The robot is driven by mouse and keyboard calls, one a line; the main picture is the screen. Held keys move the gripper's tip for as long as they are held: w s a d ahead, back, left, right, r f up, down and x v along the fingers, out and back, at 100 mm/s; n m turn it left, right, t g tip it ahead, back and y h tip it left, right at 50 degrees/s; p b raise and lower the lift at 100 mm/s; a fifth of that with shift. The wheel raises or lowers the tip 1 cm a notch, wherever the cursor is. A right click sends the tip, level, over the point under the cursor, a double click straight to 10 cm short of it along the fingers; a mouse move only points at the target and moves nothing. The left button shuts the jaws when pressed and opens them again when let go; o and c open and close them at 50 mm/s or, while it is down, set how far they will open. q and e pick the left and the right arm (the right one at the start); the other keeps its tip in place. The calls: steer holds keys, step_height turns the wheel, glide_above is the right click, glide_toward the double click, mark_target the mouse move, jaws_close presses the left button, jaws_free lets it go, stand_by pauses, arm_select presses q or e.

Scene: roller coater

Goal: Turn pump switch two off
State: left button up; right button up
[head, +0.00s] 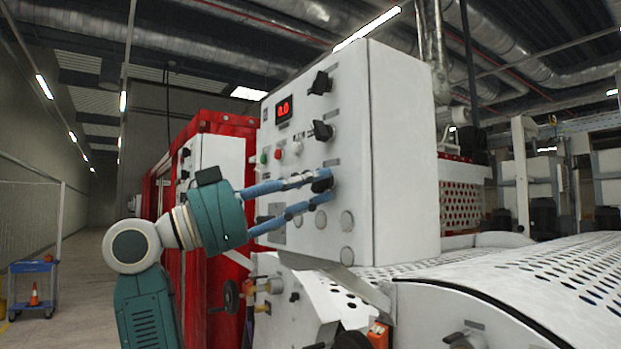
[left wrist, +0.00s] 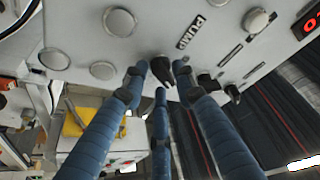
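The control panel is the white box (head: 345,150) in the middle of the head view. Its front carries several black switch knobs. My left gripper (head: 318,190) has its blue fingertips at a low black knob (head: 322,184), mostly hidden there by the fingers. In the left wrist view, this knob (left wrist: 162,71) lies between the fingertips of my left gripper (left wrist: 160,78), beside a label that seems to read PUMP, its number unclear. The fingers lean inwards around the knob; I cannot tell whether they press on it. My right gripper is not in view.
Two other black knobs, an upper (head: 320,83) and a middle one (head: 322,131), sit above on the panel near a red display (head: 284,109). Round grey caps (head: 347,221) lie close below the fingers. A perforated white cover (head: 540,275) spreads at lower right.

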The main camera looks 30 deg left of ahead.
arm_select(q)
steer(key=shift+c, duration=0.5)
jaws_close()
steer(key=shift+f+n+t+y+b, duration=0.1)
steer(key=shift+n+t+y+b, duration=0.65)
steer(key=shift+n, duration=0.75)
steer(key=n, duration=0.2)
steer(key=n+t+y+b, duration=0.1)
steer(key=shift+s+d+n, duration=0.1)
steer(key=shift+d+n, duration=0.1)
steer(key=shift+n, duration=0.2)
steer(key=n, duration=0.1)
steer(key=n+y, duration=0.2)
steer(key=n, duration=0.1)
steer(key=shift+r+t+y, duration=0.25)
steer(key=shift+t, duration=0.1)
steer(key=shift+d+r+n+y+p, duration=0.15)
steer(key=shift+n+y, duration=0.35)
steer(key=shift+n, duration=0.6)
steer(key=shift+a+f+n+y+p, duration=0.1)
steer(key=shift+n+y+p, duration=0.3)
steer(key=shift+n, duration=0.7)
steer(key=shift+d+r+n+y+p, duration=0.1)
steer(key=shift+n+y, duration=0.5)
steer(key=shift+n, duration=0.5)
